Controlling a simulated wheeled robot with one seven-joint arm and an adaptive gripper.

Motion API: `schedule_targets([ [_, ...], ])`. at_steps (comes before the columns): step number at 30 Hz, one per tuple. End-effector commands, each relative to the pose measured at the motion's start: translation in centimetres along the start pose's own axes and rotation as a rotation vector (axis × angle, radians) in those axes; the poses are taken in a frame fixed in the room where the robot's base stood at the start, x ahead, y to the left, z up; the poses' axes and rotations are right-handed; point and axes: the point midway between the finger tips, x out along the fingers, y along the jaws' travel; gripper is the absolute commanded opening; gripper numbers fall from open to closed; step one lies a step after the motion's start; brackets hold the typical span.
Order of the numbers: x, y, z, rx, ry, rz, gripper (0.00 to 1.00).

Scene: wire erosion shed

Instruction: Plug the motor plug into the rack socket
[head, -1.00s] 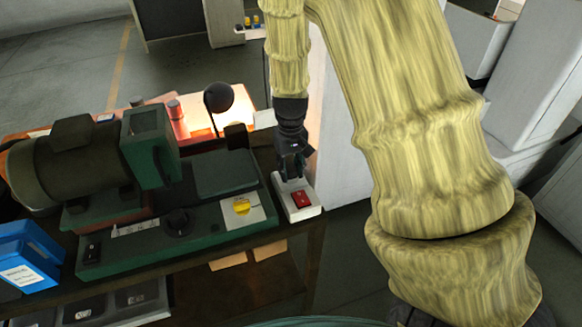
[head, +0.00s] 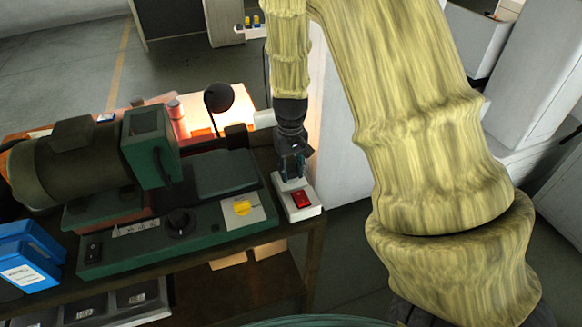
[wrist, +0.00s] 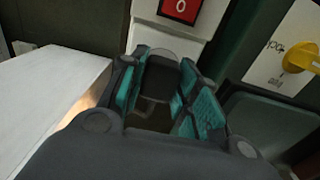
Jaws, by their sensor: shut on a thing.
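The rack socket (head: 297,205) is a white block with a red switch (head: 302,199) on the right end of the bench. It also shows at the top of the wrist view (wrist: 165,42). My gripper (head: 292,172) points down over the socket's far end. In the wrist view its teal-padded fingers are shut on the dark motor plug (wrist: 160,78). The plug lies right against the white socket in that view. Its pins and the socket holes are hidden, so I cannot tell how deep it sits.
A green machine with a motor (head: 70,150) and a yellow knob (head: 241,207) stands left of the socket. Blue boxes (head: 28,258) are at the bench's left. A black round-headed lamp (head: 219,98) stands behind. A white cabinet (head: 338,120) is close on the right.

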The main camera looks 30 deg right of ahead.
Motion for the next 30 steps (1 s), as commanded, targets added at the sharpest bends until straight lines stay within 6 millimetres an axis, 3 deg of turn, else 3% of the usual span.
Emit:
schedule_targets([
  [30, 1.2, 0.0, 0.0, 0.001, 0.000, 0.000, 0.11],
])
